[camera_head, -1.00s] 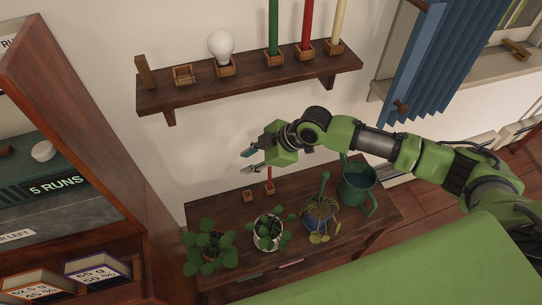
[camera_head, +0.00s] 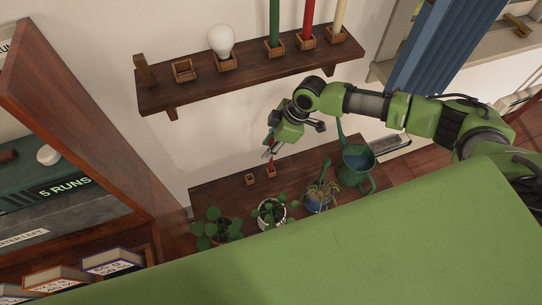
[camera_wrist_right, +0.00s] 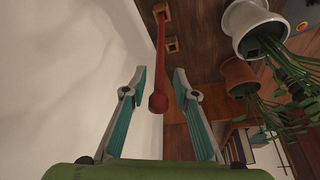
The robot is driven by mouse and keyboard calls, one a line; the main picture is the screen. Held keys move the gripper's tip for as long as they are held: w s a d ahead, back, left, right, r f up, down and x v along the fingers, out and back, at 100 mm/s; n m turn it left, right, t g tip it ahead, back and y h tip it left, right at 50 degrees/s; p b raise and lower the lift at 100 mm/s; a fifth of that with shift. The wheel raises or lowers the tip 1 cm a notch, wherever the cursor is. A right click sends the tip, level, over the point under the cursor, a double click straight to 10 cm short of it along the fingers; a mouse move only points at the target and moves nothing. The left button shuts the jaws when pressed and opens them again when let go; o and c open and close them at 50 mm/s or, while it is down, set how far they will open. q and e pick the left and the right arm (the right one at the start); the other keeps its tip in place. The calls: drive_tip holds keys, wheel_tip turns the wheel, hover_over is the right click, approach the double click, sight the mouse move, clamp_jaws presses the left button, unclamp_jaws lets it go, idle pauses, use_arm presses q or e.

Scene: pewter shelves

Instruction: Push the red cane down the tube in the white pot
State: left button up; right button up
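The red cane (camera_wrist_right: 162,85) is a thin red stick with a round knob, standing in a small wooden holder (camera_wrist_right: 171,45) on the low bench. It also shows in the head view (camera_head: 271,163), partly hidden by my right gripper (camera_head: 268,150). In the right wrist view my right gripper (camera_wrist_right: 158,80) is open, with the cane's upper part between its teal fingers and neither finger visibly touching it. The white pot (camera_head: 266,222) holds a leafy plant on the bench; it also shows in the wrist view (camera_wrist_right: 242,24). I cannot make out a tube. My left gripper is not in view.
The bench (camera_head: 225,190) also bears an empty wooden holder (camera_head: 249,180), a terracotta pot (camera_head: 222,240), a blue pot (camera_head: 318,206) and a green watering can (camera_head: 352,172). A wall shelf (camera_head: 200,95) with a bulb and candles hangs above. A tall bookcase (camera_head: 95,120) stands left.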

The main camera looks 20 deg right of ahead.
drive_tip(key=x, duration=0.3)
drive_tip(key=shift+w+f, duration=0.1)
drive_tip(key=shift+f, duration=0.15)
clamp_jaws()
drive_tip(key=shift+r, duration=0.15)
